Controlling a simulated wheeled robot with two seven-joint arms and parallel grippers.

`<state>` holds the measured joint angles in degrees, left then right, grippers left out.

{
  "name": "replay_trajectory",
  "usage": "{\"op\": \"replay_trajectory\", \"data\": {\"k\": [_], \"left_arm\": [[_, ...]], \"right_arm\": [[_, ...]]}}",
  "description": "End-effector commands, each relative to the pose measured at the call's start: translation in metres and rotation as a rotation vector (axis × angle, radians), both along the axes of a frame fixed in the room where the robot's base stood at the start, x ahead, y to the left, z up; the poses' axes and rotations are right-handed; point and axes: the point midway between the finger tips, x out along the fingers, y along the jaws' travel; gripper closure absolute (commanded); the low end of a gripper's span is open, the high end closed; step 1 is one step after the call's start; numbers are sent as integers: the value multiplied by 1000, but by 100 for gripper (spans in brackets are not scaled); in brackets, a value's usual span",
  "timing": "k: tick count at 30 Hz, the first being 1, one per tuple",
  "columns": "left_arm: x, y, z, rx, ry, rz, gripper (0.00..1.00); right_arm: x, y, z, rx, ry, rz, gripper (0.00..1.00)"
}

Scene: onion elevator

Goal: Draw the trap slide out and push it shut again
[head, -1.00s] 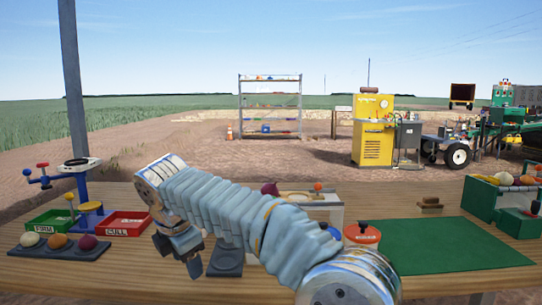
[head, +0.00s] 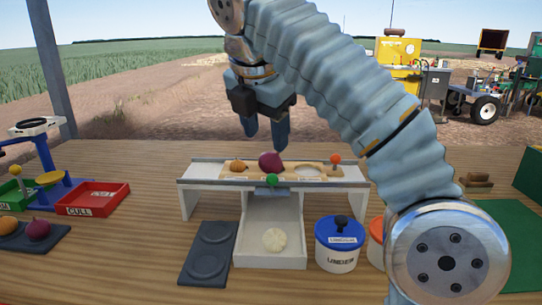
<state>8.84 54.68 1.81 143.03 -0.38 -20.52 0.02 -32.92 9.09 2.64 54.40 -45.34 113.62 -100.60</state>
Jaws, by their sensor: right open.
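A white stand (head: 350,188) carries a wooden board (head: 316,166) with an orange onion (head: 238,166), a red onion (head: 271,161) and an empty round hole (head: 308,171). A green knob (head: 272,180) sits on a small blue-grey piece at the stand's front edge, which looks like the trap slide. A red-orange knob (head: 335,159) stands at the board's right end. My right gripper (head: 266,138) is open and empty, pointing down just above and behind the red onion; I cannot tell whether it touches. My left gripper is not in view.
A red CULL tray (head: 93,199) is at the left. Bare table lies between.

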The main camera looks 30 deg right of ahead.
Motion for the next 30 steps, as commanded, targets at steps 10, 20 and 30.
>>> {"op": "replay_trajectory", "data": {"k": [10,20,30], "left_arm": [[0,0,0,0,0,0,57],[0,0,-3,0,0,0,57],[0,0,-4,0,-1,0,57]], "right_arm": [[17,-16,-53,-4,-1,-4,45],[36,-31,-106,-2,-2,-1,45],[40,-34,-116,-1,-4,0,45]]}}
